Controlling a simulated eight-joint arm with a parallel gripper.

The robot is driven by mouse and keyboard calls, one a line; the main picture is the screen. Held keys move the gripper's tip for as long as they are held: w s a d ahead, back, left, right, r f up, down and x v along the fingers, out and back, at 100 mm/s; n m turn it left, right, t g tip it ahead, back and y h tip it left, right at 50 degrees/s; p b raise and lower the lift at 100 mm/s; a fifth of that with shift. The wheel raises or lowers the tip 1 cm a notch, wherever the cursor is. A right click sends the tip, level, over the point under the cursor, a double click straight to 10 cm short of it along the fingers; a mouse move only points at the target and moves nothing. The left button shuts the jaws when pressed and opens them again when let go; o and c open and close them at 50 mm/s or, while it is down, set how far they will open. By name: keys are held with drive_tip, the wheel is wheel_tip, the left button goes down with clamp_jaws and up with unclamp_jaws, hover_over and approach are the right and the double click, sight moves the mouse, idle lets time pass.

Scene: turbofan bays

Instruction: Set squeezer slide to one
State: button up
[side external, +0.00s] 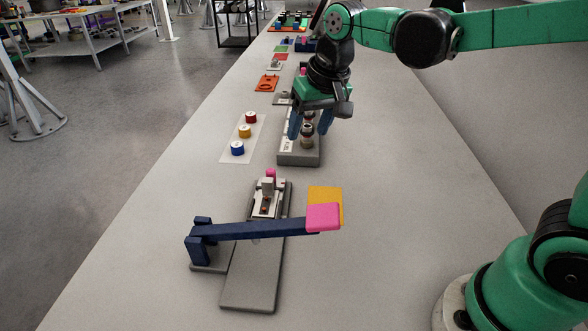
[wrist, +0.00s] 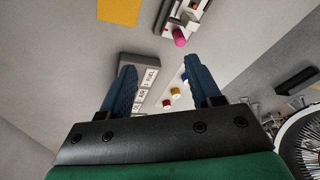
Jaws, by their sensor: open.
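A white slide-like fixture with a pink knob (side external: 270,174) sits on a grey base plate (side external: 252,285) in the front middle of the side view. I take it to be the squeezer slide, but no label on it is readable. Its pink knob (wrist: 180,38) also shows at the top of the wrist view. A navy lever (side external: 260,230) with a pink end pad (side external: 323,217) crosses over the plate. My gripper (side external: 310,128) is open and empty. It hangs above a grey labelled block, farther back than the slide, with its blue fingers pointing down.
The grey labelled block (side external: 300,159) carries round fittings under my gripper; its labels (wrist: 146,85) show in the wrist view. Red, yellow (side external: 245,131) and blue caps stand on a pale sheet to its left. A yellow square (side external: 330,197) lies by the pad. The right bench side is clear.

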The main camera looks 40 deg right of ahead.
sight(271, 170)
drive_tip(key=w+f+m+g, duration=0.1)
drive_tip(key=w+f, duration=0.1)
drive_tip(key=w+a+f+m+g, duration=0.1)
drive_tip(key=w+f, duration=0.1)
drive_tip(key=w, duration=0.1)
drive_tip(key=w+a+f+g, duration=0.1)
drive_tip(key=w+f, duration=0.1)
drive_tip(key=shift+w+a+f+m, duration=0.25)
drive_tip(key=shift+w+f+m, duration=0.15)
drive_tip(key=shift+g, duration=0.3)
drive_tip(key=shift+f, duration=3)
clamp_jaws()
